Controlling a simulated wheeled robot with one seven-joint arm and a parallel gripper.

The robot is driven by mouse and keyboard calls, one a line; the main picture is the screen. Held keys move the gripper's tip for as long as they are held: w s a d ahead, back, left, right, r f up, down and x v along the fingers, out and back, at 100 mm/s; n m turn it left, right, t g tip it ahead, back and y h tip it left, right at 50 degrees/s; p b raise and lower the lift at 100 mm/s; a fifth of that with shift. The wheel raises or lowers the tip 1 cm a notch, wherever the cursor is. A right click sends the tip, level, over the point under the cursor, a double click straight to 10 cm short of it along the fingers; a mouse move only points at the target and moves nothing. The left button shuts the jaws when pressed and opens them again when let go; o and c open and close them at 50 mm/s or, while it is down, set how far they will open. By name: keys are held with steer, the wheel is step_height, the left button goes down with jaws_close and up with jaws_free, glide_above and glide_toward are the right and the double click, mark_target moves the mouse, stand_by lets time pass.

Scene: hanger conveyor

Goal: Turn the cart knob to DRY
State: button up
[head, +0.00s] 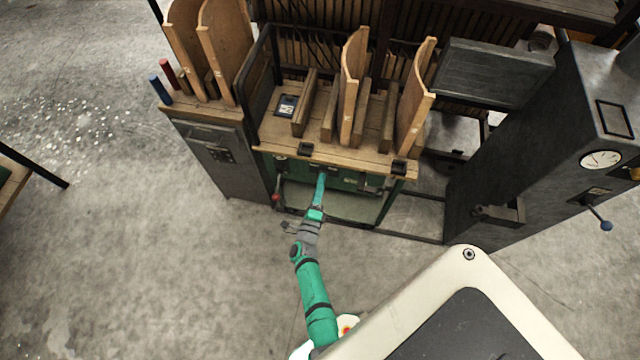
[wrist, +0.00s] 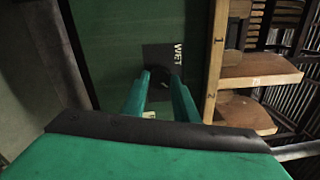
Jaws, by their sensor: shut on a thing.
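The cart (head: 290,166) has a wooden top and a green front panel, which fills much of the wrist view (wrist: 115,40). A dark plate (wrist: 157,53) on that panel carries the word WET. The dark, round cart knob (wrist: 165,72) sits on the plate between my fingertips. My gripper (head: 321,178) reaches the cart front from below in the head view. In the wrist view, my gripper (wrist: 163,78) is shut on the knob, one green finger on each side. A small pale mark shows lower between the fingers. The knob's pointer and any DRY word cannot be made out.
Upright curved wooden boards (head: 352,85) stand on the cart top. A grey cabinet (head: 215,150) adjoins it at left, with a red and a blue peg above. A dark machine (head: 545,150) with a gauge and lever stands at right. The floor in front is clear.

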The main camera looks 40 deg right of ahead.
steer(key=shift+s+f, duration=0.1)
steer(key=shift+s, duration=0.05)
steer(key=o, duration=1.1)
steer(key=shift+c, duration=0.2)
steer(key=v, duration=1)
steer(key=shift+s+a, duration=0.15)
steer(key=shift+a, duration=0.2)
steer(key=s+a+r+n+t+y, duration=0.2)
steer(key=s+a+r+n+y, duration=0.2)
steer(key=s+a+r+n, duration=0.3)
steer(key=s+a+r+n+t+y, duration=0.3)
steer(key=s+a+r+n+y, duration=0.15)
steer(key=a+n, duration=0.45)
steer(key=s+a+r+n+g+y, duration=0.1)
steer(key=s+a+r+n+y, duration=0.1)
steer(key=s+r+n, duration=0.3)
steer(key=s+a+r+n+y, duration=0.3)
steer(key=s+a+r+n, duration=0.1)
steer(key=r+n, duration=0.5)
step_height(320, 180, up, 3)
steer(key=shift+s+a+f+g, duration=0.15)
steer(key=shift+s+a+g, duration=0.25)
